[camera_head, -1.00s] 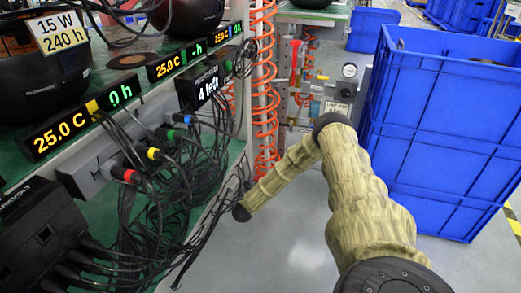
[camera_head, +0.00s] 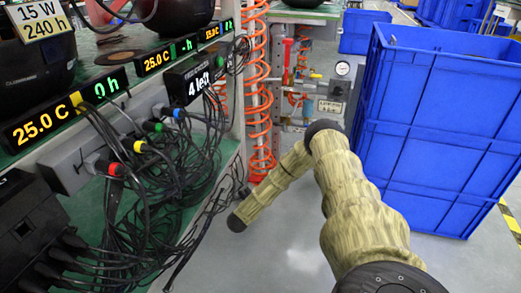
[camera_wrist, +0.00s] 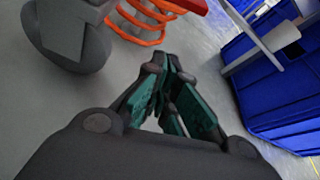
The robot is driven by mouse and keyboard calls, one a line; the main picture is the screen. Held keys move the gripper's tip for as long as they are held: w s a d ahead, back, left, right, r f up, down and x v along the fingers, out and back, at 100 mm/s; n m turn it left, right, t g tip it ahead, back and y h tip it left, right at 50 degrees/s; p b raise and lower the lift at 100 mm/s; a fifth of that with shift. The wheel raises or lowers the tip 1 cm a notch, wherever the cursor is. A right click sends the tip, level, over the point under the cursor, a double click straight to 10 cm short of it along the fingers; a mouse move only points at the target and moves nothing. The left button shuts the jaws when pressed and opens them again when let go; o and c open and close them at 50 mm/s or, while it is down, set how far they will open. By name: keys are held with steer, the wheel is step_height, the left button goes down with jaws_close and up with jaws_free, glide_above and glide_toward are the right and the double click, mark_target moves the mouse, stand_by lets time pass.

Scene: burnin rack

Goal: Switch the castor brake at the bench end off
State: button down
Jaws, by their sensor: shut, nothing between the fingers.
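A dark grey rounded castor wheel (camera_wrist: 75,55) with a flat, lighter grey piece (camera_wrist: 68,25) over it stands at the upper left of the wrist view. The flat piece may be the brake pedal; I cannot tell its setting. My gripper (camera_wrist: 167,62) has teal-padded fingers brought together, with nothing between them. Its tips are right of and below the castor in the picture, apart from it. In the head view the gripper and castor do not show; my arm runs down toward the bench end (camera_head: 238,95).
An orange coiled hose (camera_head: 260,90) hangs at the bench end; its coils (camera_wrist: 150,18) are just beyond my fingers. A tall blue crate (camera_head: 440,130) stands at right. A grey bar (camera_wrist: 262,50) with a pale cylinder is near it. Black cables (camera_head: 165,190) crowd the bench. Grey floor lies between.

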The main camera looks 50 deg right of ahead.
steer(key=p+v, duration=0.3)
steer(key=v, duration=0.5)
steer(key=shift+s+r, duration=0.15)
steer(key=shift+r, duration=0.05)
steer(key=shift+a, duration=0.1)
